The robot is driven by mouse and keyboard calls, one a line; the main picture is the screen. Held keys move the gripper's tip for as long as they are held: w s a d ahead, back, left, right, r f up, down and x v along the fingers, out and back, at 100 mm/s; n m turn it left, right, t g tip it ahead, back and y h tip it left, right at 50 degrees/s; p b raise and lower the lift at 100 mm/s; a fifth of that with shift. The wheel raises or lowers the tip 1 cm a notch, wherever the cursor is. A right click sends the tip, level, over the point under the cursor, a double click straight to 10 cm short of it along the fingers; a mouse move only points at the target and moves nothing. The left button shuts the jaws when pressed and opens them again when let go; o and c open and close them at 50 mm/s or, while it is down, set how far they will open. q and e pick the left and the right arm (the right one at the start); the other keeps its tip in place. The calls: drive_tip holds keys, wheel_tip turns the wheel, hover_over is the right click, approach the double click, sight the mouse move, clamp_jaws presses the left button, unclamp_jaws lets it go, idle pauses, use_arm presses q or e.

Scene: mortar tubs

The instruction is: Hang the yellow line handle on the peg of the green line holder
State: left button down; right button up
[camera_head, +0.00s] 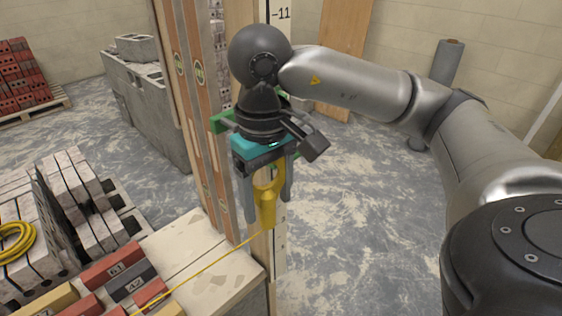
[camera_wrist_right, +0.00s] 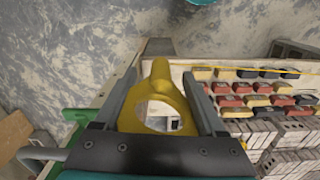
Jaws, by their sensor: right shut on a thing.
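My right gripper (camera_head: 267,196) is shut on the yellow line handle (camera_head: 267,213), in front of the upright boards. The handle has a ring at its upper end, between the two grey fingers, and a narrower body pointing down. In the right wrist view the handle (camera_wrist_right: 158,88) sits between the fingers, its ring opening facing the camera. The green line holder (camera_head: 222,122) is at the upright, mostly behind my gripper. Green parts also show at the left of the right wrist view (camera_wrist_right: 76,117). I cannot make out its peg. The handle looks apart from it. My left gripper is out of view.
A yellow line (camera_head: 205,268) runs from the handle to the lower left, over a board with red and dark bricks (camera_head: 113,270). A yellow coil (camera_head: 16,242) lies on grey blocks at left. A grey block wall (camera_head: 148,105) stands behind. The floor at right is clear.

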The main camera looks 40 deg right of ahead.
sight(280, 174)
drive_tip(key=r, duration=0.1)
drive_tip(key=s+r, duration=0.1)
drive_tip(key=r, duration=0.1)
drive_tip(key=d+r, duration=0.1)
drive_tip(key=r, duration=0.1)
drive_tip(key=shift+s+p, duration=0.25)
drive_tip(key=shift+p, duration=0.05)
drive_tip(key=w+f+p, duration=0.1)
drive_tip(key=w+f, duration=0.1)
drive_tip(key=w, duration=0.8)
drive_tip(key=shift+w+a+p, duration=0.3)
drive_tip(key=shift+w+a, duration=0.05)
drive_tip(key=shift+w, duration=0.05)
idle(0.3)
idle(0.5)
drive_tip(key=o, duration=1.3)
drive_tip(key=shift+o, duration=0.2)
